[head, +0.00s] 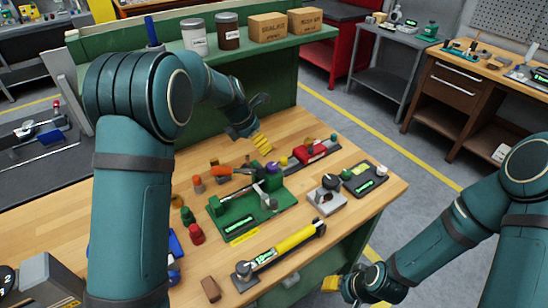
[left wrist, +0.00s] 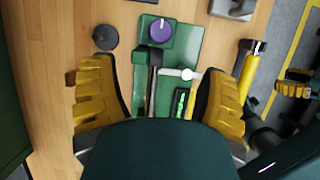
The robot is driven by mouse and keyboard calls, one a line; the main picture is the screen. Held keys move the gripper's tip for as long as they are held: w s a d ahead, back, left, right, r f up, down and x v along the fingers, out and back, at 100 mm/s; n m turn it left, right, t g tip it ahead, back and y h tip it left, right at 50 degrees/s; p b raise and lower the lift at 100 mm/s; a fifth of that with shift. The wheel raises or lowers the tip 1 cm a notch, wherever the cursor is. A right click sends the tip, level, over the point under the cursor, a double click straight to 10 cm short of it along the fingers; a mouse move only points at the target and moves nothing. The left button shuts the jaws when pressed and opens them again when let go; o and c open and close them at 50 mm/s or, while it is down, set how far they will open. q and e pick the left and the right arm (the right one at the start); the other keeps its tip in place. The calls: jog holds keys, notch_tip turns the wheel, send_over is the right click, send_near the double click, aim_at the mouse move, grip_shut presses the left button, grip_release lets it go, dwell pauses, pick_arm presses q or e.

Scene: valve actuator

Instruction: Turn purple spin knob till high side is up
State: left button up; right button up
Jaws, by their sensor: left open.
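The purple spin knob (left wrist: 160,31) sits on a dark green mount at the end of the green fixture (left wrist: 183,60) in the left wrist view. A pale mark shows on its face. In the head view the knob (head: 271,167) is small, and its high side is unclear. My left gripper (head: 262,143) has yellow fingers and hangs above the bench, behind the fixture. In the left wrist view its fingers (left wrist: 160,75) are spread wide, with nothing between them and the knob ahead. My right gripper (head: 334,285) is low by the bench's front edge; its opening is unclear.
On the wooden bench, a yellow-barrelled device (head: 293,240) lies in front of the fixture and a grey block device (head: 327,197) stands to its right. A red device (head: 311,153) lies behind. Jars (head: 228,32) and cardboard boxes (head: 267,27) stand on the green shelf.

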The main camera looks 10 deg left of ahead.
aim_at(272, 165)
pick_arm(q)
jog(key=x, duration=1.3)
jog(key=shift+f+b, duration=0.3)
jog(key=shift+b, duration=0.05)
jog(key=c, duration=1.2)
